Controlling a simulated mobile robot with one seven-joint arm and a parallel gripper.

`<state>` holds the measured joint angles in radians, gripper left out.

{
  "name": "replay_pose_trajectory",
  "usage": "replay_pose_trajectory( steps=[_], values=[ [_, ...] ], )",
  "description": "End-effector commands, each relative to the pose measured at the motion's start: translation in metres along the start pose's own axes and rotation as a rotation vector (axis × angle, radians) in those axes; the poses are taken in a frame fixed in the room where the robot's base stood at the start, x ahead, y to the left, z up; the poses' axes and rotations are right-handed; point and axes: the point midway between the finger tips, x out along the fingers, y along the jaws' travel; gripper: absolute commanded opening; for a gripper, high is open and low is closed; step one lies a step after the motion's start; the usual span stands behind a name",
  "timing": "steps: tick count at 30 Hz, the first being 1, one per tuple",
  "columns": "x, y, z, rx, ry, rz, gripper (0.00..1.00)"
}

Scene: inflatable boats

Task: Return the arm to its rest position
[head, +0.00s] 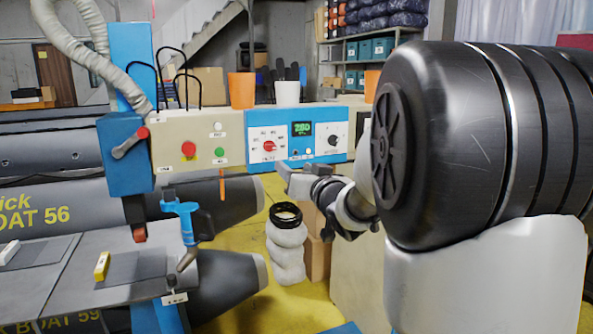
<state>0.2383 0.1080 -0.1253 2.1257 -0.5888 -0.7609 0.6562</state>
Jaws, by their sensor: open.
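My arm reaches in from the right, its large dark and white links filling the right side of the head view. My gripper (283,176) is small in the middle of the view, in front of and just below the control panel (262,160). It points left and is open, with nothing seen between its fingers. It appears apart from the panel, though the exact gap cannot be told. Part of my forearm is hidden behind the nearer dark link.
A blue hand tool (187,222) stands over the grey worktable (125,300) at left. A yellow-and-white block (102,266) lies on it. A white jug-like stack with a black ring (286,250) and cardboard box (317,255) stand below my gripper.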

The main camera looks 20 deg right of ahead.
Motion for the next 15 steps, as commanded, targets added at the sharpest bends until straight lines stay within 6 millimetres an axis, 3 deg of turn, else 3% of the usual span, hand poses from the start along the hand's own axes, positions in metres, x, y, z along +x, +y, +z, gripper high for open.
replay_pose_trajectory(
  steps=[7,10,13,15],
  values=[
    [-0.002,0.0,-0.001,-0.003,-0.006,0.009,0.51],
    [-0.013,-0.002,-0.002,-0.019,-0.043,0.056,0.51],
    [-0.041,-0.007,0.002,-0.046,-0.139,0.143,0.51],
    [-0.072,-0.014,0.013,-0.064,-0.243,0.206,0.51]
  ],
)
